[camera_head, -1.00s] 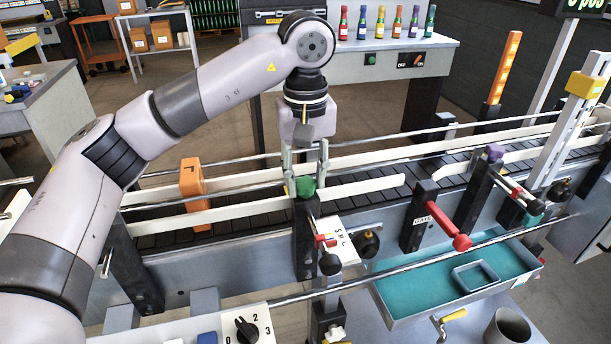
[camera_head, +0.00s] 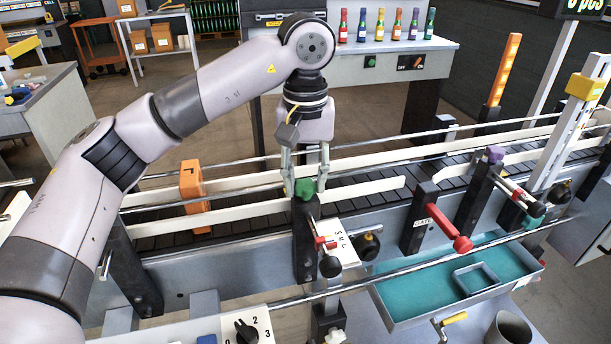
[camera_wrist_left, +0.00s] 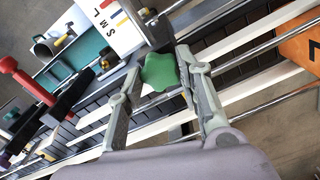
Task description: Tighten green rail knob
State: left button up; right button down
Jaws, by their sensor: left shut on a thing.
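The green rail knob (camera_head: 305,188) sits on top of a black post at the near side of the conveyor. In the left wrist view the green knob (camera_wrist_left: 160,72) shows as a lobed disc between the two fingers. My left gripper (camera_head: 305,186) points down from above and is shut on the knob, one finger on each side. It also shows in the left wrist view (camera_wrist_left: 161,84). My right gripper is not in view.
An orange block (camera_head: 194,184) stands over the conveyor (camera_head: 370,186) to the left. A red gate handle (camera_head: 461,243), a purple knob (camera_head: 494,153) and a teal-lined tray (camera_head: 408,318) are to the right. Colored bottles (camera_head: 362,24) stand on the back bench.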

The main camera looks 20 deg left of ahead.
aim_at(305, 184)
pick_arm(q)
jog(key=o, duration=1.2)
jog(key=shift+c, duration=0.2)
jog(key=shift+r, duration=0.1)
notch_tip(305, 184, up, 12)
